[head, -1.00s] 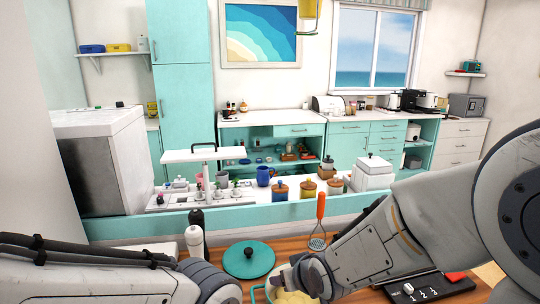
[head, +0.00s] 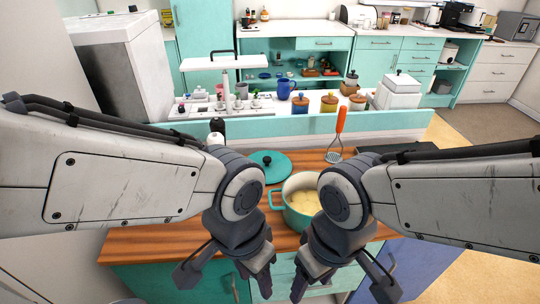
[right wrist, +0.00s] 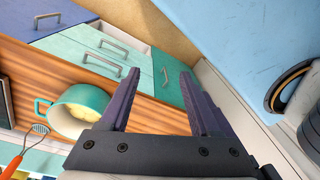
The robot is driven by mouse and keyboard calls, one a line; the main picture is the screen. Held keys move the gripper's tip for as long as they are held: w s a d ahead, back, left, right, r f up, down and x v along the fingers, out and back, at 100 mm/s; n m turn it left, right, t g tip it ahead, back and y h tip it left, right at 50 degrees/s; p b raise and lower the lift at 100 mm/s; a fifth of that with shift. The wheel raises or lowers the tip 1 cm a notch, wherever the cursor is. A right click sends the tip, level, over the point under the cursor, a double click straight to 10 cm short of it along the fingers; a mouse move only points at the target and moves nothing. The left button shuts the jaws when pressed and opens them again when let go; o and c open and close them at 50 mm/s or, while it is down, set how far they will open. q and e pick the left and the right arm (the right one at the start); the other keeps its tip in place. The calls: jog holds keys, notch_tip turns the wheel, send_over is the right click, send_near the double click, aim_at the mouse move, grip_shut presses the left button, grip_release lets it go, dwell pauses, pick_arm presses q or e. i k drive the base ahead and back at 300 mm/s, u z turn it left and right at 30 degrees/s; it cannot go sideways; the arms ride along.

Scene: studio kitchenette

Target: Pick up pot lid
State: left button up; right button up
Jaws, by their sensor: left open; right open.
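The teal pot lid (head: 264,168) with its dark knob lies on the wooden counter, behind and left of the teal pot, partly covered by my left arm. The pot (head: 279,205) is uncovered with pale yellow contents; my right arm hides part of it. It also shows in the right wrist view (right wrist: 92,97). The lid is not visible there. My left gripper (head: 228,281) is open and empty, at the near side of the counter, apart from the lid. My right gripper (head: 342,286) is open and empty too; its fingers also show in the right wrist view (right wrist: 158,76).
An orange-handled masher (head: 340,124) stands behind the pot. Dark and white bottles (head: 216,130) stand left of the lid. A raised teal ledge (head: 370,122) with jars and cups bounds the counter behind. Bare wood (head: 150,243) lies at the left front.

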aim_at(278, 166)
jog(key=k, duration=0.5)
jog(key=z, duration=1.05)
jog(key=i, duration=0.8)
jog(key=u, duration=1.8)
jog(key=i, duration=0.5)
